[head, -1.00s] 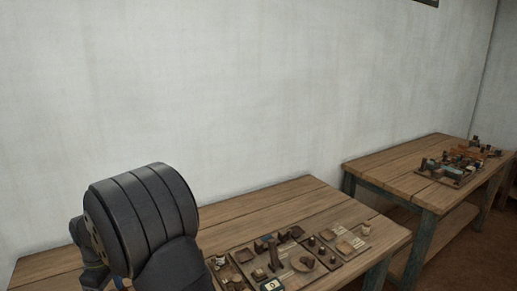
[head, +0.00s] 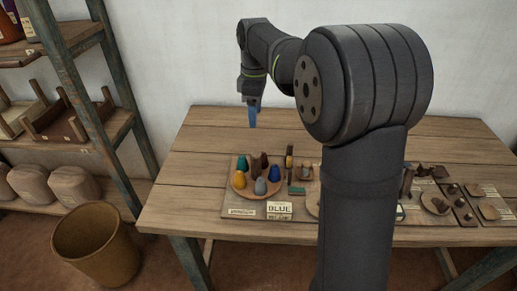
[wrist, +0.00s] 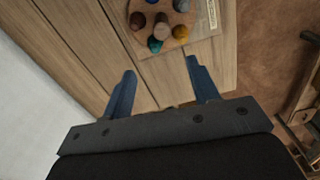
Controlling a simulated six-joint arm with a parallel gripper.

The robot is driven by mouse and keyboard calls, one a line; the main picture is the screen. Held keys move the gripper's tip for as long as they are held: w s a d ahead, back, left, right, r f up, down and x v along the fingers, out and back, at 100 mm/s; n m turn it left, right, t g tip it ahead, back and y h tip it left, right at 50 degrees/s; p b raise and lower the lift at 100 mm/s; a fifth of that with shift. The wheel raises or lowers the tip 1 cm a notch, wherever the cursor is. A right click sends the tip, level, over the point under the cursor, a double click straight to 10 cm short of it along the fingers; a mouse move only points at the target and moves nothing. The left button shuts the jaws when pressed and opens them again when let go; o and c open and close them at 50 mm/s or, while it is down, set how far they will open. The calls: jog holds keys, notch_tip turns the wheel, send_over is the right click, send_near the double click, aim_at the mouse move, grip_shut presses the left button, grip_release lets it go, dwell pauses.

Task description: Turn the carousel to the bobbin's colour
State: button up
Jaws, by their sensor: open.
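The carousel (head: 246,194) is a round wooden disc on a board, at the centre left of the table in the head view. It carries several coloured cones, among them teal (head: 242,163), yellow (head: 239,181), grey (head: 260,187), blue (head: 274,173) and dark brown. A card reading BLUE (head: 279,208) stands at the board's front. My gripper (head: 252,124) has blue fingers and hangs above the table, behind the carousel and clear of it. In the wrist view my gripper (wrist: 161,68) is open and empty, with the carousel (wrist: 141,37) beyond its fingertips. I cannot clearly identify the bobbin.
A small upright dark and yellow piece (head: 289,157) stands right of the carousel. More small wooden pieces and trays (head: 437,204) lie to the right. My arm hides the board's middle. A shelf (head: 86,95) and a bin (head: 97,245) stand left. The table's back left is bare.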

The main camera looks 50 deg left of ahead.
aim_at(256, 154)
jog(key=shift+n, duration=0.6)
jog(key=f, duration=1.4)
jog(key=shift+s+d+f, duration=0.1)
jog(key=shift+d+f, duration=0.1)
jog(key=shift+f, duration=0.15)
grip_shut()
